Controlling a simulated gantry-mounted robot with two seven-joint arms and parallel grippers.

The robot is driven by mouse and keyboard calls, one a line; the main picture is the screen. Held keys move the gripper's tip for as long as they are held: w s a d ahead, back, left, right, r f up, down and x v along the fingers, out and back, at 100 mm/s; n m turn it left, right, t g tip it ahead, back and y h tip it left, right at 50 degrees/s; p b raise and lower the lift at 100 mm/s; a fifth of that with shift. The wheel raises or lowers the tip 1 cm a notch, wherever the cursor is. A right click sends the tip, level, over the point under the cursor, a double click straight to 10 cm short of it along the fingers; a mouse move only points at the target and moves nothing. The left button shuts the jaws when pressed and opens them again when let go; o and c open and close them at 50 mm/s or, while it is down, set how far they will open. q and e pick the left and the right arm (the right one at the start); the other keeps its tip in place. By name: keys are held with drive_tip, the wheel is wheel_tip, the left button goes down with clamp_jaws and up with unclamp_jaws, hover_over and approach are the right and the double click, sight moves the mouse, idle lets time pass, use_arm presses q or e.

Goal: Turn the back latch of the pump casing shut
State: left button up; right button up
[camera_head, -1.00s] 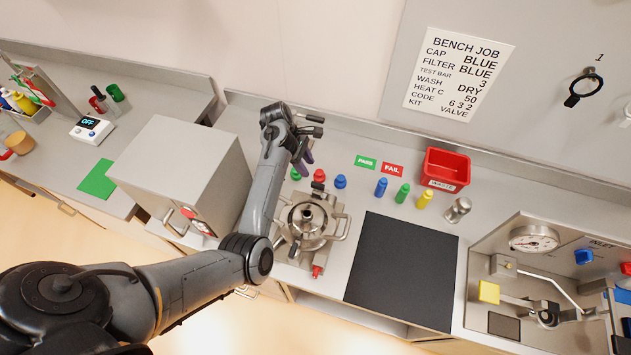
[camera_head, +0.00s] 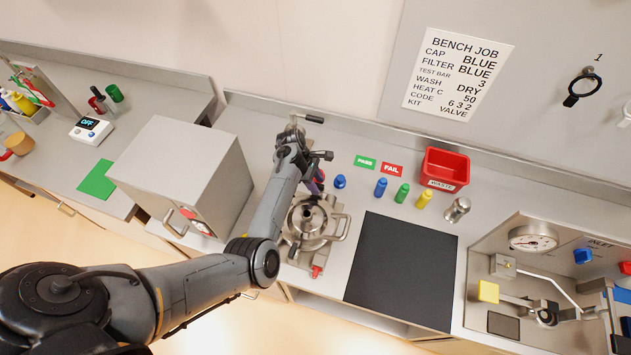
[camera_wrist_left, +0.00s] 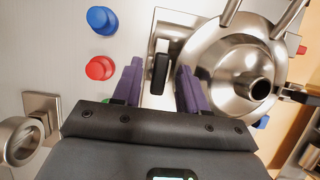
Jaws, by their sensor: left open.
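The pump casing (camera_head: 308,222) is a round steel body on a plate, left of the black mat. It also shows in the wrist view (camera_wrist_left: 228,62). Its back latch (camera_wrist_left: 160,74) is a dark, upright-looking handle at the casing's back side, seen in the wrist view; in the head view my gripper hides it. My left gripper (camera_head: 318,182) is open at the casing's back. In the wrist view its purple fingers (camera_wrist_left: 160,88) lie on either side of the latch, with gaps visible; contact is unclear. My right gripper is not seen.
A blue cap (camera_head: 340,181) stands right of my gripper; a red cap (camera_wrist_left: 100,68) is close to the left finger. A grey box (camera_head: 180,175) stands left of my arm. A metal fixture (camera_head: 297,120) is behind. The black mat (camera_head: 402,270) is clear.

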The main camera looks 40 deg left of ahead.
use_arm(q)
clamp_jaws()
